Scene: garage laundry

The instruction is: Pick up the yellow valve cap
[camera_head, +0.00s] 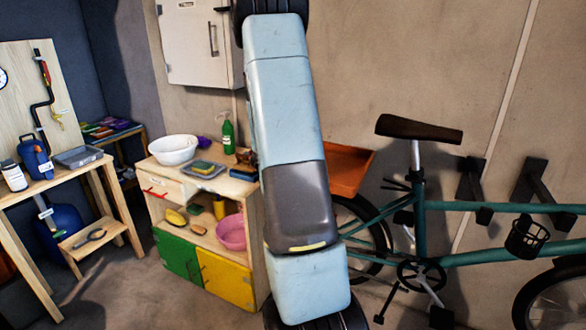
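I cannot make out a yellow valve cap for certain. A small yellowish piece (58,118) hangs by the black hose on the wooden board at left. My light blue and grey arm crosses the middle of the view and hides part of the cabinet's right side. My gripper's fingers do not show.
A wooden cabinet (176,183) carries a white bowl (174,149) and green bottle (228,135); a pink bowl (231,232) sits below. A workbench (70,181) stands left, a teal bicycle (480,207) right. Bare floor (110,285) lies before the cabinet.

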